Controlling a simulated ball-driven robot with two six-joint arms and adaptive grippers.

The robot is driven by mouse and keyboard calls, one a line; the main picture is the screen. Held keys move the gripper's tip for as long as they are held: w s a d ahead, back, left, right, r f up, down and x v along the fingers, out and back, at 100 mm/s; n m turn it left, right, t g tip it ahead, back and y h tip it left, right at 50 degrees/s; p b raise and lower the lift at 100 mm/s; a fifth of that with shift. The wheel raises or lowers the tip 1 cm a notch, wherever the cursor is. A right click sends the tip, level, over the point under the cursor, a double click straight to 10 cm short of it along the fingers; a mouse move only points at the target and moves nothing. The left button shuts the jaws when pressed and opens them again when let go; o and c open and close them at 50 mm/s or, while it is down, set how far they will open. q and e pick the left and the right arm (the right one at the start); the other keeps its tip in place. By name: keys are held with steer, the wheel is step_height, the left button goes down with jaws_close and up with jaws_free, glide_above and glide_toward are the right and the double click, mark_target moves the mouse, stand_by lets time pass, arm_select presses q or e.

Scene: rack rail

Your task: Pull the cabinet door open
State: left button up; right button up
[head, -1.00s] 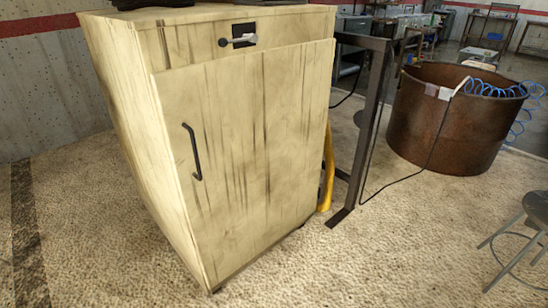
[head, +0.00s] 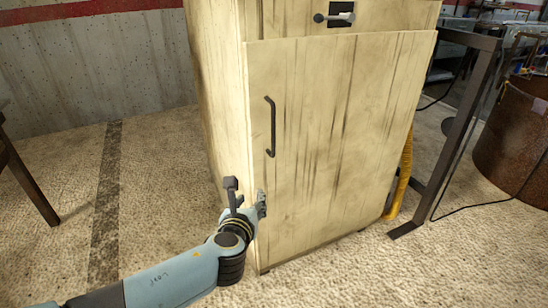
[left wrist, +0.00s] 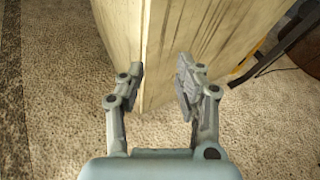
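The handle does not show in the left wrist view. My right gripper is not in view.
A drawer with a small metal handle (head: 334,17) sits above the door. A dark metal frame (head: 455,125) and a yellow hose (head: 402,175) stand right of the cabinet, with a rusty drum (head: 515,140) beyond.

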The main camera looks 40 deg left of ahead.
mark_target(273, 130)
arm_select(q)
steer(key=w+r+m+t+y+b, duration=0.2)
steer(key=w+r+t, duration=0.3)
steer(key=r, duration=0.6)
steer(key=shift+g, duration=0.7)
steer(key=x, duration=0.5)
steer(key=b+x, duration=0.1)
steer(key=x, duration=0.5)
steer(key=shift+w+d, duration=0.25)
steer(key=shift+w, duration=0.1)
steer(key=shift+r, duration=0.1)
jaws_close()
